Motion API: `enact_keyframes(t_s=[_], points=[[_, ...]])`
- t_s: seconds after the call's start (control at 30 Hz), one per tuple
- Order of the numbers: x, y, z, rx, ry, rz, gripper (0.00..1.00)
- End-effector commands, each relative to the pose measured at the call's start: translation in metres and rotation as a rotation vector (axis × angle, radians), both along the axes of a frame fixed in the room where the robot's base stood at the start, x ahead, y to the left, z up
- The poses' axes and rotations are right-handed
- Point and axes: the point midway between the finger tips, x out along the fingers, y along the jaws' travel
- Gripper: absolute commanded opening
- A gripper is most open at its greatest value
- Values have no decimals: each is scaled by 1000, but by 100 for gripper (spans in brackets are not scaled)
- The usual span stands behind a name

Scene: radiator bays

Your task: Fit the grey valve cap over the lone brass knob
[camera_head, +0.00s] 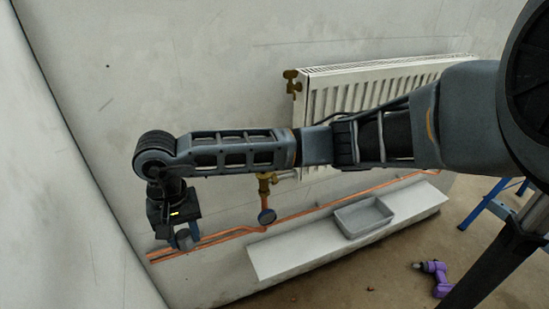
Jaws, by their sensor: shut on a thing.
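My gripper (184,238) is at the lower left, pointing down in front of the wall. It is shut on the grey valve cap (184,240), a small rounded piece that shows between its fingers. A brass knob (291,79) sticks out from the upper left corner of the white radiator, up and right of my gripper and well apart from it. A second brass fitting (265,182) sits lower, partly behind my arm, with a round gauge under it. I cannot tell for sure which brass part is the lone knob.
The white radiator (312,100) hangs on the wall, partly hidden by my arm. Copper pipes (300,210) run low along the wall. A grey tray (350,228) stands on a white ledge (290,255). A purple drill (438,275) and a blue stand (482,208) are on the floor.

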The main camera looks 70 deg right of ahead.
Motion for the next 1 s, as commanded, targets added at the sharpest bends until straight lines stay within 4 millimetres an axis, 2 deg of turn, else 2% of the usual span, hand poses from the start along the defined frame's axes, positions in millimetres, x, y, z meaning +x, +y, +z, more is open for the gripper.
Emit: enact_keyframes(t_s=[0.03,0.2,0.3,0.43,0.6,0.7,0.83,1.0], points=[[-12,-22,12,4,-1,-143,8],[-54,-85,40,2,0,-624,8],[-83,-118,56,-2,0,-904,8],[-119,-151,73,-5,1,-1219,8],[-152,-175,86,-10,2,-1490,8],[-162,-181,90,-12,2,-1567,8],[-163,-185,90,-13,1,-1598,8],[-155,-193,88,-13,2,-1595,8]])
